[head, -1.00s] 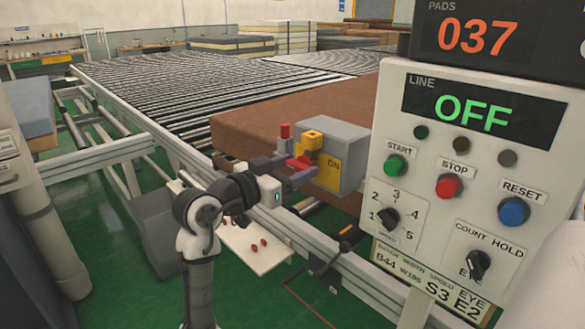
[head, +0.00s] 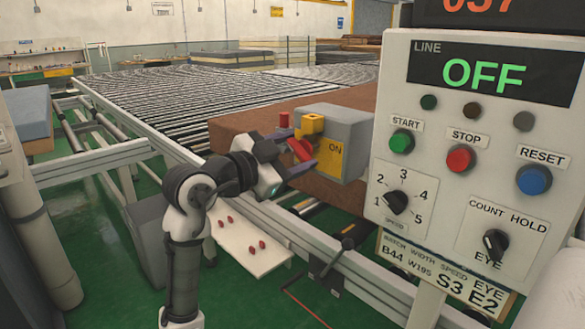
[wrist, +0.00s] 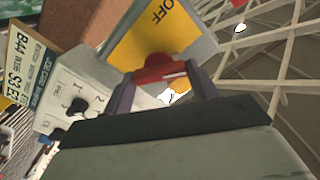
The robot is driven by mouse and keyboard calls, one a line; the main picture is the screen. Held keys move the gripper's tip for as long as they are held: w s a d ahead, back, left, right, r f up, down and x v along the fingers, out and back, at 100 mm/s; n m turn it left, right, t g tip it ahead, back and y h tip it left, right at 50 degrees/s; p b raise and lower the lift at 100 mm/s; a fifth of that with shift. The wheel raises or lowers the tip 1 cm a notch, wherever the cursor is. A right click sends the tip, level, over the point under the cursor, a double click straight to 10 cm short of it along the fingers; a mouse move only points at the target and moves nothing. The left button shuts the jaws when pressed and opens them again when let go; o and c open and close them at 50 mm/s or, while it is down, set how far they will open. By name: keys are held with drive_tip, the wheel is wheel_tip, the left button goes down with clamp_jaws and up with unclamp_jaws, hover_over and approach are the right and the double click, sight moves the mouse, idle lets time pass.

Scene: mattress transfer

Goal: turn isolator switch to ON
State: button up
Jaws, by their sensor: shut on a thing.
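The isolator switch is a grey box (head: 345,130) with a yellow plate (head: 330,158) and a red handle (head: 299,149) on its front. "ON" reads at the plate's right side in the head view; "OFF" reads on the plate (wrist: 150,35) in the wrist view. My gripper (head: 303,151) is at the front of the box, its purple fingers on either side of the red handle. In the wrist view the red handle (wrist: 158,70) lies between the two fingertips and is gripped. The handle is tilted in the head view. Its inner end is partly hidden.
A control panel (head: 400,255) stands close on the right, its line display (head: 485,74) reading OFF. A brown mattress (head: 230,128) lies behind on the roller conveyor (head: 200,92). A conveyor rail runs below my gripper.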

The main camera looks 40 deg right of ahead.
drive_tip(key=m+b, duration=0.1)
drive_tip(key=m, duration=0.1)
drive_tip(key=m+b, duration=0.3)
drive_tip(key=shift+f+m, duration=0.3)
drive_tip(key=shift+m, duration=0.1)
drive_tip(key=m+b, duration=0.3)
drive_tip(key=m, duration=0.2)
drive_tip(key=shift+s+r+m, duration=0.1)
drive_tip(key=shift+m, duration=0.5)
drive_tip(key=o, duration=1)
drive_tip(key=shift+a, duration=0.1)
drive_tip(key=s+a+b, duration=0.1)
drive_tip(key=a, duration=1.2)
drive_tip(key=shift+a+b, duration=0.3)
drive_tip(key=shift+b, duration=0.1)
drive_tip(key=shift+r, duration=0.1)
